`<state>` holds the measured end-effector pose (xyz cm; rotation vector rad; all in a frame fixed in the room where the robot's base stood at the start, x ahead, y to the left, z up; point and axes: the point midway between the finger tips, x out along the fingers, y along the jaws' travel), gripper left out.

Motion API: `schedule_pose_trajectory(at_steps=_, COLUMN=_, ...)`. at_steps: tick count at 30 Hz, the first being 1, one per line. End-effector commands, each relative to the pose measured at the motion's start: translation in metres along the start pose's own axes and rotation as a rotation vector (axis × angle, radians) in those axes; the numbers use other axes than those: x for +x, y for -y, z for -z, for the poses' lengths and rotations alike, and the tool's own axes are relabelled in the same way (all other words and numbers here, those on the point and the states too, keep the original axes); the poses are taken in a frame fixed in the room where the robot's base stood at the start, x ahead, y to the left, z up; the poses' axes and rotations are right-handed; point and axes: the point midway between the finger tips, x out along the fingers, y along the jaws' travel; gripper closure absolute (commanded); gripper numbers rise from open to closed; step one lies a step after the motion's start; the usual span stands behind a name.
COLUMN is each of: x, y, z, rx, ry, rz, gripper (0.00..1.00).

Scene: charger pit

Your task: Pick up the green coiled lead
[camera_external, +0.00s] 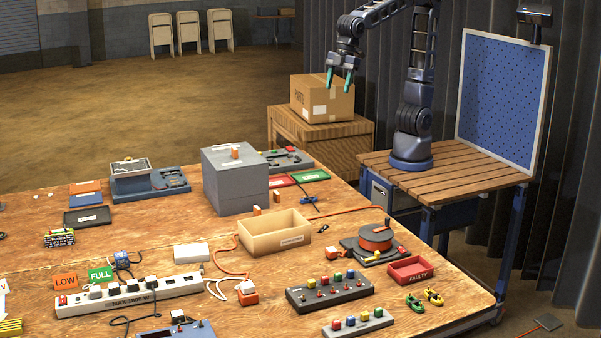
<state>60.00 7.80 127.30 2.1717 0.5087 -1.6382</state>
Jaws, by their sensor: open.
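A small green coiled lead (415,303) lies on the wooden table (465,290) near its front right corner. A yellow coiled lead (433,296) lies close beside it on the right. My gripper (338,83) has two teal fingers pointing down, open with nothing between them. It is up at the top of the view, in front of a cardboard box as seen here, far from the green lead. The green lead is in plain view, though small.
A red bin marked FAULTY (411,269) stands just behind the leads. A cable reel (375,240), an open tan box (275,232) and a switch panel (330,291) lie to the left. A tall grey box (235,185) stands farther back. Bare table surrounds the leads' front side.

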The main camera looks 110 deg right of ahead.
Motion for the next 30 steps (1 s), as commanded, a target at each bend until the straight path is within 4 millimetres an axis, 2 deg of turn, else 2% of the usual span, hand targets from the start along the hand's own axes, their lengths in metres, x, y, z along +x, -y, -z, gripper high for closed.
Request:
schedule_pose_trajectory(at_steps=1, x=0.008, y=0.007, z=0.017, rx=-0.030, ry=0.009, rz=0.007, gripper=0.43)
schedule_pose_trajectory(at_steps=6, x=0.030, y=0.033, z=0.067, rx=-0.128, ry=0.028, rz=0.026, gripper=0.43)
schedule_pose_trajectory(at_steps=11, x=0.056, y=0.064, z=0.111, rx=-0.220, ry=0.046, rz=0.044, gripper=0.43)
schedule_pose_trajectory(at_steps=15, x=0.083, y=0.096, z=0.147, rx=-0.301, ry=0.061, rz=0.061, gripper=0.43)
schedule_pose_trajectory(at_steps=23, x=0.138, y=0.166, z=0.203, rx=-0.450, ry=0.088, rz=0.090, gripper=0.43)
schedule_pose_trajectory(at_steps=30, x=0.197, y=0.241, z=0.240, rx=-0.586, ry=0.113, rz=0.117, gripper=0.43)
